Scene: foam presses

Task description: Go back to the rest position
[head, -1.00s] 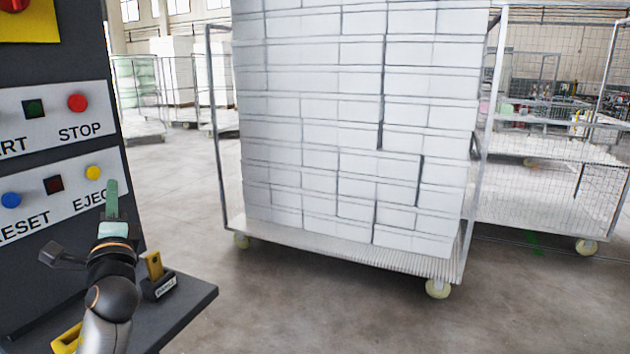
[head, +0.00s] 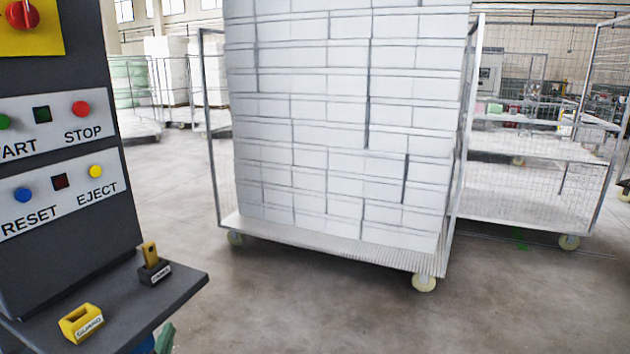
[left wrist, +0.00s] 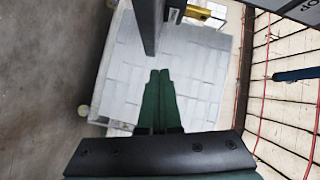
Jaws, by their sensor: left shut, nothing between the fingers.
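My left gripper (head: 165,338) shows only as a bit of green finger at the bottom edge of the head view, just below the shelf of the control panel. The rest of it and its arm are hidden or out of that view. In the left wrist view its two green fingers (left wrist: 160,76) lie together, shut with nothing between them. They point toward the white stack, clear of it as far as I can tell. My right gripper is in neither view.
The dark control panel (head: 85,225) stands at left, with START, STOP, RESET and EJECT buttons. Its shelf (head: 185,285) carries a yellow GUARD block (head: 80,322) and a dark holder (head: 154,273) with a yellow piece. A wheeled cart (head: 330,245) holds stacked white boxes (head: 335,130). Floor between is clear.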

